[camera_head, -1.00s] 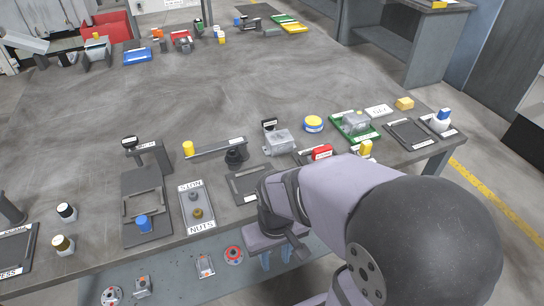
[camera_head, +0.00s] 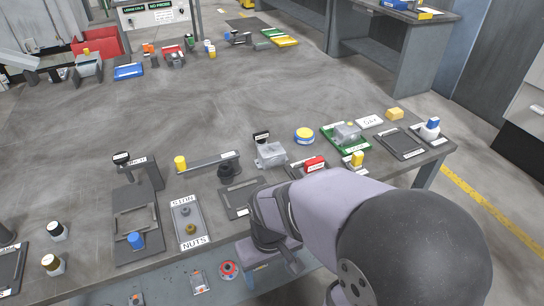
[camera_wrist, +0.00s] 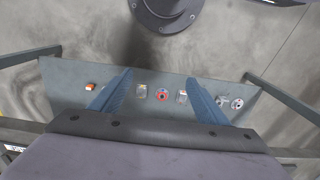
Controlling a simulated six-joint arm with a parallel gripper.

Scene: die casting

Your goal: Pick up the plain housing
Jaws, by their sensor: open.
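Two grey metal housings stand on the table in the head view. One block-shaped housing (camera_head: 270,153) is near the middle, by a small dark stand. The other housing (camera_head: 347,134) sits on a green tray (camera_head: 353,150) to the right. I cannot tell for certain which one is the plain housing. My gripper (camera_wrist: 159,94) is open and empty, its two blue fingers spread wide in the wrist view. It hangs beyond the table's front edge, apart from both housings. In the wrist view it points towards a grey lower shelf (camera_wrist: 68,78) with several small parts.
The table's middle is clear. A red disc (camera_wrist: 162,96) lies on the shelf.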

